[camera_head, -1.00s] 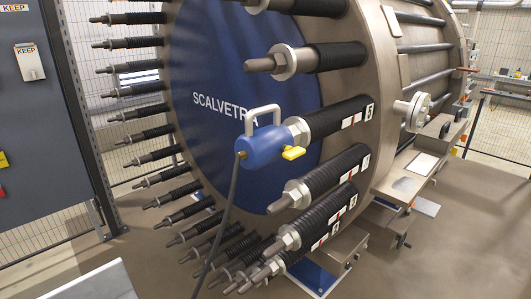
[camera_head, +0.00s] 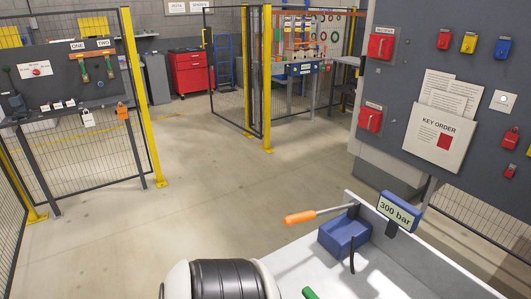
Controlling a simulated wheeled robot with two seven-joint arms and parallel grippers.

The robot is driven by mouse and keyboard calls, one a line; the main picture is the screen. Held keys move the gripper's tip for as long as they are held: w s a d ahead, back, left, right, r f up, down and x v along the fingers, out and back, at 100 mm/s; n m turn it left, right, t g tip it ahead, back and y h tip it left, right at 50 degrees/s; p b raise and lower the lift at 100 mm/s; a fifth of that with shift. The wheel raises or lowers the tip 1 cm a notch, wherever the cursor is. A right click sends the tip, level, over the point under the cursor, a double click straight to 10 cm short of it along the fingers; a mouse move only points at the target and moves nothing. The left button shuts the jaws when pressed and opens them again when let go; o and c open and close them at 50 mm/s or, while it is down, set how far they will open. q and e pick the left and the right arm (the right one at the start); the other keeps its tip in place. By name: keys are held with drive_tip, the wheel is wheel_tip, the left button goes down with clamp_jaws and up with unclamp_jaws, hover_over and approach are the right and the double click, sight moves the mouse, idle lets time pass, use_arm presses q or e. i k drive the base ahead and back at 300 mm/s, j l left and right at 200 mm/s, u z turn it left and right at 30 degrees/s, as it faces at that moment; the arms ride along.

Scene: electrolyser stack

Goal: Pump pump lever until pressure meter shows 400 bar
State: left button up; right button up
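The pump lever is a grey rod with an orange grip (camera_head: 300,217), pointing left and nearly level. It joins the blue pump body (camera_head: 338,238), which sits on a white cart (camera_head: 400,265) at the lower right. The pressure meter (camera_head: 398,210) is a blue box on the cart's rim, and its display reads 300 bar. A short black hose (camera_head: 352,257) rises at the pump. A white and black part of my own arm shows at the bottom edge. Neither of my grippers is in view, and nothing visible touches the lever.
A green object (camera_head: 310,293) is cut off at the bottom. A grey panel with a KEY ORDER board (camera_head: 438,138) stands behind the cart. Yellow-posted fencing (camera_head: 140,95) and a red tool cabinet (camera_head: 190,72) are further back. The floor left of the cart is clear.

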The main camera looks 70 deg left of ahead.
sight(297, 218)
drive_tip(key=u, duration=1.9)
